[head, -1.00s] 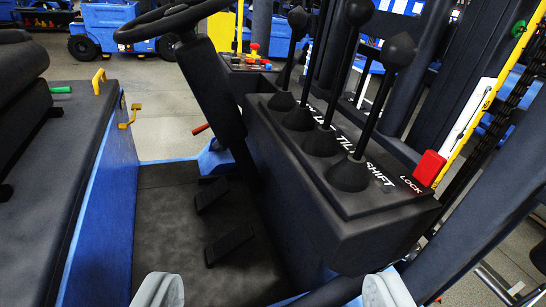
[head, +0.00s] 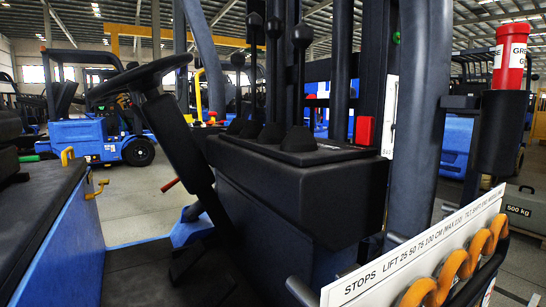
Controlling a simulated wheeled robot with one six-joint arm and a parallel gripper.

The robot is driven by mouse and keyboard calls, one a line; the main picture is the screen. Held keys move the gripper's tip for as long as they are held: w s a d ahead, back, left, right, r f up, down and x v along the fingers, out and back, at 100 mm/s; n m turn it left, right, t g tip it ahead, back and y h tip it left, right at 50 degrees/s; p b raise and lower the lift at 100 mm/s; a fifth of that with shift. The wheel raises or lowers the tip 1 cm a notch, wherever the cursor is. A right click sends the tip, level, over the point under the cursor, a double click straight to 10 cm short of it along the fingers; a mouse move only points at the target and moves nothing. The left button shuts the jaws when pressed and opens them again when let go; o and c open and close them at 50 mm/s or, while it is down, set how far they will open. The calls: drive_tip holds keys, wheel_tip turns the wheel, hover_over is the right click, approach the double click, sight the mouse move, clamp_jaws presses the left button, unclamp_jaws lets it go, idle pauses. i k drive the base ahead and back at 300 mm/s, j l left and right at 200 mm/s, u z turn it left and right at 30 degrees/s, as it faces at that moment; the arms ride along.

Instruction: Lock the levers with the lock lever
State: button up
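Several upright black levers rise from a black console (head: 300,190) in the middle of the view. Their round black knobs include a front one (head: 302,37), a middle one (head: 273,27) and a rear one (head: 254,22). The levers stand in line, with dark rubber boots at their bases. A red block (head: 364,130) stands at the console's right end, where the word LOCK showed earlier; that label is not readable now. I cannot make out my gripper's fingers in this view.
A white sign board (head: 420,255) with orange hooks (head: 452,278) fills the lower right. A thick dark post (head: 418,110) and a red canister (head: 511,50) stand on the right. A steering wheel (head: 137,76) and black seat are on the left.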

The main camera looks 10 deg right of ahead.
sight(364, 131)
drive_tip(key=l+u, duration=0.15)
drive_tip(key=l, duration=1.8)
drive_tip(key=i+l, duration=0.15)
drive_tip(key=l, duration=0.2)
drive_tip(key=i+l, duration=0.15)
drive_tip(key=l, duration=0.2)
drive_tip(key=i+l+u, duration=0.1)
drive_tip(key=l, duration=0.25)
drive_tip(key=i+l, duration=0.2)
drive_tip(key=l, duration=0.15)
drive_tip(key=i+l, duration=0.15)
drive_tip(key=l, duration=0.2)
